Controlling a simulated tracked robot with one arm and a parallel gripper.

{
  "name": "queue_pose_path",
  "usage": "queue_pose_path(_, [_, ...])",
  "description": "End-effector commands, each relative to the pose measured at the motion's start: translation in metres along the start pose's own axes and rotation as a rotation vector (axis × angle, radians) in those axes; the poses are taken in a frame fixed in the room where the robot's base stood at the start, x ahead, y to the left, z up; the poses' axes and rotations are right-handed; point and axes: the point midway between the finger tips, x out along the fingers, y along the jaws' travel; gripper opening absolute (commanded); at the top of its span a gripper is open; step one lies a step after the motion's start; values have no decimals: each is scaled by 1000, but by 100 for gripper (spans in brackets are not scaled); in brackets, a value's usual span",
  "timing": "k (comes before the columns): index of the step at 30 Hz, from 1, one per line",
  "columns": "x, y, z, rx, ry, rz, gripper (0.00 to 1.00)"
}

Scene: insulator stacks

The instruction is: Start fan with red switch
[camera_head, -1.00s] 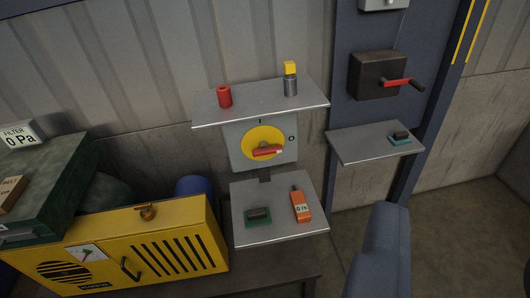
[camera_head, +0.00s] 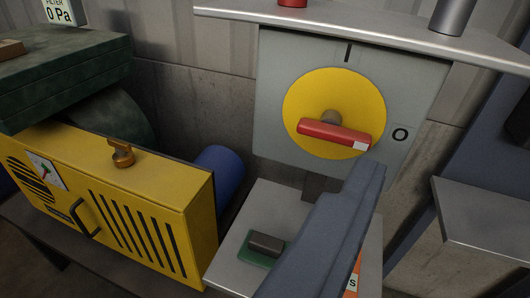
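The red switch handle (camera_head: 332,132) sits on a round yellow disc (camera_head: 305,95) on a grey panel (camera_head: 280,60). The panel is marked I at the top and O at the right. The handle lies nearly level, tilted slightly down to the right, with its white tip on the O side. My blue-grey gripper (camera_head: 369,172) reaches up from the bottom, its end just below and right of the white tip. I see no gap between fingers and cannot tell whether it touches the handle. No fan is clearly recognisable.
A shelf (camera_head: 350,22) juts out above the panel, holding a red item and a grey cylinder (camera_head: 452,16). A lower shelf (camera_head: 262,215) holds a green-based block (camera_head: 266,247) and a partly hidden orange device. A yellow vented cabinet (camera_head: 130,190) stands left; another shelf (camera_head: 485,215) is right.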

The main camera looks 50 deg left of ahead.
Motion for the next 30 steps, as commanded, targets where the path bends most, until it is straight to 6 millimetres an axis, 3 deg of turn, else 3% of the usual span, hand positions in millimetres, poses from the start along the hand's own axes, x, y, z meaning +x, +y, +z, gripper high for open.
queue_pose_path(3, [11, -32, 33, 42, 24, -102, 87])
queue_pose_path(9, [13, -65, 62, 99, 56, -203, 87])
queue_pose_path(17, [26, -76, 64, 110, 71, -225, 87])
queue_pose_path(30, [89, -89, 61, 109, 65, -223, 87])
